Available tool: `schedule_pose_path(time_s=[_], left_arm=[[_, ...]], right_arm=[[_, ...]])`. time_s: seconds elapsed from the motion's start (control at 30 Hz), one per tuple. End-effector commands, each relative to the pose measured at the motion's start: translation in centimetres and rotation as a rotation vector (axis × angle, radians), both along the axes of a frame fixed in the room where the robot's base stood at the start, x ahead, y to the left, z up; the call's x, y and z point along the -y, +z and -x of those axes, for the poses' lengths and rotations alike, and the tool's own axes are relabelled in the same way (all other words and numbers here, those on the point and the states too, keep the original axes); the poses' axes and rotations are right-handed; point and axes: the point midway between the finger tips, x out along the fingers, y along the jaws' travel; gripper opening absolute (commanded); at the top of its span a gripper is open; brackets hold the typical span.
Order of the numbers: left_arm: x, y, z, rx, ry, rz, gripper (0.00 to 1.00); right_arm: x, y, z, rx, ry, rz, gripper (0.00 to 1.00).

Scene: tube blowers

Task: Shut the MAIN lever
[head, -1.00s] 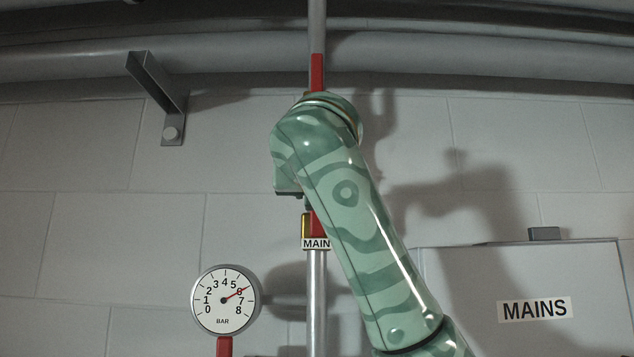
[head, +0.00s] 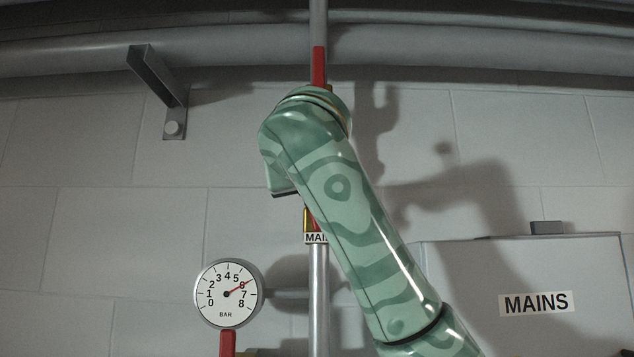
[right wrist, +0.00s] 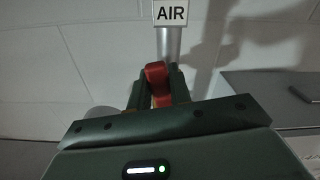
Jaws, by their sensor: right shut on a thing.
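The white MAIN label (head: 315,238) is on the upright pipe in the head view, its right end covered by my right arm. A red and brass part (head: 310,218) shows just above it, mostly hidden by the arm. Higher up, a red bar (head: 319,66) stands upright along the pipe. In the right wrist view, my right gripper (right wrist: 157,88) is shut on a red lever (right wrist: 156,74), which sits between its fingers. In the head view this gripper is hidden behind the arm. My left gripper is in neither view.
A round pressure gauge (head: 228,293) stands left of the pipe, needle near 6. A grey box with a MAINS label (head: 535,303) is at the lower right. A bracket (head: 158,88) and large pipes are above. An AIR label (right wrist: 171,13) shows in the right wrist view.

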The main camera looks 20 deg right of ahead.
Motion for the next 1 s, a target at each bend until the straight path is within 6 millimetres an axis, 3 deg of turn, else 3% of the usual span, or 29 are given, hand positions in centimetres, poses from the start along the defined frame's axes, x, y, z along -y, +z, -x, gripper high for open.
schedule_pose_path(time_s=[1.0], left_arm=[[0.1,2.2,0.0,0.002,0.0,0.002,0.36]], right_arm=[[-4.1,-3.4,-1.2,-0.264,0.0,0.923,0.0]])
